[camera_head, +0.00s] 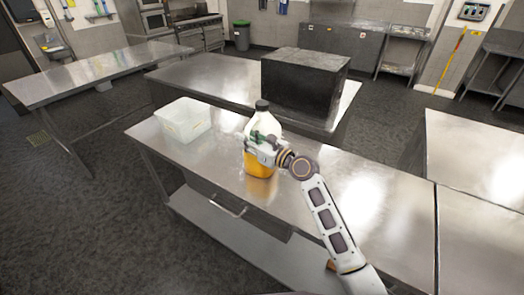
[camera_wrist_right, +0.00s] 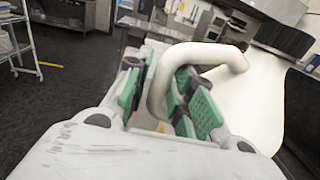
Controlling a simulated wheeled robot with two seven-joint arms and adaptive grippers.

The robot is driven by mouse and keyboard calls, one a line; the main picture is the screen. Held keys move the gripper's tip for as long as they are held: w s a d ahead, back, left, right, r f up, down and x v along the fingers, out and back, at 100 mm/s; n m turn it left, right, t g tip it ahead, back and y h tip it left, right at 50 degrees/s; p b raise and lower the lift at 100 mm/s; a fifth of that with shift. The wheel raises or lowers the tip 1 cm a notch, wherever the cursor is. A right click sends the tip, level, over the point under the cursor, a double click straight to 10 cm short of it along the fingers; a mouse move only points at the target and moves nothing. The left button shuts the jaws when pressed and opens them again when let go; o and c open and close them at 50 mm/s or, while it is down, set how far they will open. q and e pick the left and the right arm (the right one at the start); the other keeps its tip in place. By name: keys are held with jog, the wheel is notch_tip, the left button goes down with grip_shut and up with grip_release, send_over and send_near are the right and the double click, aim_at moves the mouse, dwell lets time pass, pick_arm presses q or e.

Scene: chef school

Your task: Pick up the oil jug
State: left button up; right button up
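The oil jug (camera_head: 258,170) stands upright at the metal table, with a dark cap, a clear upper part and orange-yellow oil low down. I cannot tell whether its base touches the tabletop. My right gripper (camera_head: 262,146) is at the jug's side and hides its middle. In the right wrist view, the jug's pale handle (camera_wrist_right: 237,57) loops between the green-padded fingers of my right gripper (camera_wrist_right: 165,92). The pads are close on both sides of the handle; whether they press on it is unclear. My left gripper is not in view.
A clear plastic bin (camera_head: 184,121) stands left of the jug on the same table (camera_head: 340,190). A large dark box (camera_head: 303,85) sits on the table behind. The tabletop right of the jug is bare apart from my arm above it.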

grip_shut()
jog(key=shift+r, duration=0.45)
jog(key=shift+w, duration=0.1)
